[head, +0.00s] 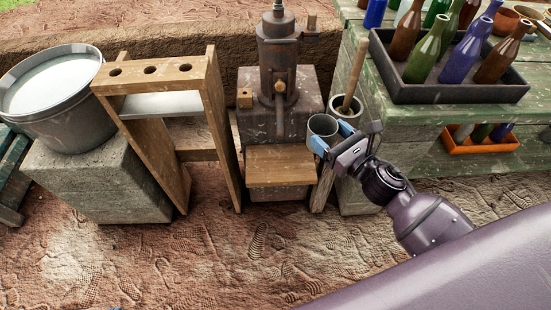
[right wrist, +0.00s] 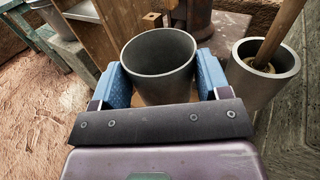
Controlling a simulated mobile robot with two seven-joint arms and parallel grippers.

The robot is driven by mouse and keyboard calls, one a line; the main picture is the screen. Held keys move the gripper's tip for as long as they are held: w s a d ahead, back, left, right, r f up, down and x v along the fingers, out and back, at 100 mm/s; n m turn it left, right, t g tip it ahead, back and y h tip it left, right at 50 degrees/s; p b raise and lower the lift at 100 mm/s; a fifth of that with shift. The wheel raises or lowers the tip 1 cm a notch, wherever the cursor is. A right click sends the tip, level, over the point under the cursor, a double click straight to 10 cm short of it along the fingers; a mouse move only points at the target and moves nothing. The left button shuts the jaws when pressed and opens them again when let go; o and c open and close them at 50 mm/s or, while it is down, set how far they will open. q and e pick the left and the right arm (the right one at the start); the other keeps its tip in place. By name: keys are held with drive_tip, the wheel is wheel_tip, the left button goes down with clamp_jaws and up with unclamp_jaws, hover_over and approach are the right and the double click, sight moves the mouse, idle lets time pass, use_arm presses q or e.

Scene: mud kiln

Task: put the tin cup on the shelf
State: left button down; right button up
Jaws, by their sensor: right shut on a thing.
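The tin cup (head: 322,126) is a plain grey, open-topped cup. My right gripper (head: 331,138) is shut on it, with a blue finger pad on either side. In the right wrist view the cup (right wrist: 160,62) looks empty and upright between the pads. In the head view it is by the right end of a small wooden shelf (head: 282,165), which sticks out at the front of a stone block below a rusty pump. I cannot tell the cup's exact height above the shelf. My left gripper is not in view.
A grey mortar with a wooden pestle (head: 346,106) stands close to the right of the cup. The rusty pump (head: 278,60) rises behind the shelf. A wooden rack (head: 215,95) stands to the left, and a green table (head: 405,112) with a bottle tray is at right.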

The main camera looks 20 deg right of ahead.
drive_tip(key=s+d+f+n+g+y+b, duration=0.15)
drive_tip(key=f+b, duration=0.25)
drive_tip(key=f, duration=0.5)
drive_tip(key=s+d+f+n+y+b, duration=0.1)
drive_tip(key=d+f+y+b, duration=0.15)
drive_tip(key=f, duration=0.75)
drive_tip(key=b+x, duration=0.2)
drive_tip(key=x, duration=1.5)
drive_tip(key=shift+w+a+b, duration=0.1)
drive_tip(key=shift+w+b, duration=0.05)
drive_tip(key=shift+b, duration=0.15)
wheel_tip(320, 180, down, 3)
drive_tip(key=shift+w+a+f+b, duration=0.1)
drive_tip(key=shift+w+a+b, duration=0.05)
drive_tip(key=shift+b, duration=0.65)
drive_tip(key=shift+f, duration=0.3)
drive_tip(key=shift+w+r, duration=0.15)
drive_tip(key=shift+r, duration=0.05)
drive_tip(key=shift+f, duration=0.2)
drive_tip(key=o, duration=0.8)
drive_tip(key=shift+c, duration=0.2)
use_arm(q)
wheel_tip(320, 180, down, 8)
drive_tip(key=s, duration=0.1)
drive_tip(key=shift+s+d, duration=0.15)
use_arm(e)
drive_tip(key=shift+o, duration=0.8)
